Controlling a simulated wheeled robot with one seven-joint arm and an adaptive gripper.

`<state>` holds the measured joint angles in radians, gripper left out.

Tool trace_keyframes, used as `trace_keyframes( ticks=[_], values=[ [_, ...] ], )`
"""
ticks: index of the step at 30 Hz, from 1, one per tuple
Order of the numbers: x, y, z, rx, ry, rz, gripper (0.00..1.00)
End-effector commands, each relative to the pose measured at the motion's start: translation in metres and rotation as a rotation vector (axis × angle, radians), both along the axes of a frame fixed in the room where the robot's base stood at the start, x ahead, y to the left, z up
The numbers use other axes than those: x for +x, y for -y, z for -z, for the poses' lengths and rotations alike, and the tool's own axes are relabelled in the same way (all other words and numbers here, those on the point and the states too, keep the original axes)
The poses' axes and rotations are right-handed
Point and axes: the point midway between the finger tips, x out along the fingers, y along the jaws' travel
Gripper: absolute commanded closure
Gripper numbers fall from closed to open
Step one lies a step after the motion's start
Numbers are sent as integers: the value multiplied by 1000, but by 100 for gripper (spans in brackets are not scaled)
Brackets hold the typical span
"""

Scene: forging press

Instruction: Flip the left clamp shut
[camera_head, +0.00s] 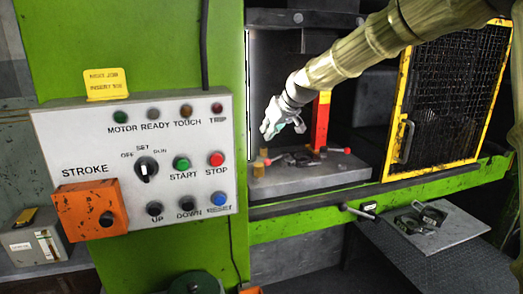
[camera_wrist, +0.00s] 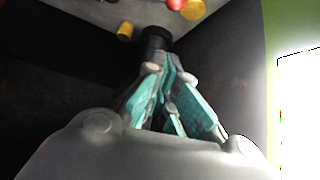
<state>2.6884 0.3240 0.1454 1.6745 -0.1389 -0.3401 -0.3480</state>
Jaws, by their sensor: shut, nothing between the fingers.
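My gripper (camera_head: 277,128) is inside the press opening, above the grey bed, with its fingers shut and empty. In the wrist view its teal-padded fingers (camera_wrist: 163,74) point toward a dark round part, with no clear contact. The left clamp (camera_head: 284,160) is a small dark piece on the bed, below my gripper, with a red tip at its left side. Its exact lever position is too small to tell. Another red-tipped clamp handle (camera_head: 338,150) lies to the right. In the wrist view a red knob (camera_wrist: 176,4) shows at the top edge.
A red and yellow post (camera_head: 320,120) stands just right of my gripper. Brass-coloured cylinders (camera_head: 258,168) stand at the bed's left. The control panel (camera_head: 135,160) is to the left. The yellow-framed mesh guard (camera_head: 445,100) is to the right. A side tray (camera_head: 445,235) holds metal parts.

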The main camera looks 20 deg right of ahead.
Motion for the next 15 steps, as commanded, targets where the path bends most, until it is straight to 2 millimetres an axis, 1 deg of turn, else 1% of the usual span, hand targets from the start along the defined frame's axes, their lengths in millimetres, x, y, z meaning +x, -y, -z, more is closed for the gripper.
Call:
trace_keyframes(
  ticks=[4,8,15],
  values=[
    [0,1,1,1,0,2,100],
    [5,-1,5,0,-1,1,100],
    [22,-8,24,0,-2,-1,100]
  ],
)
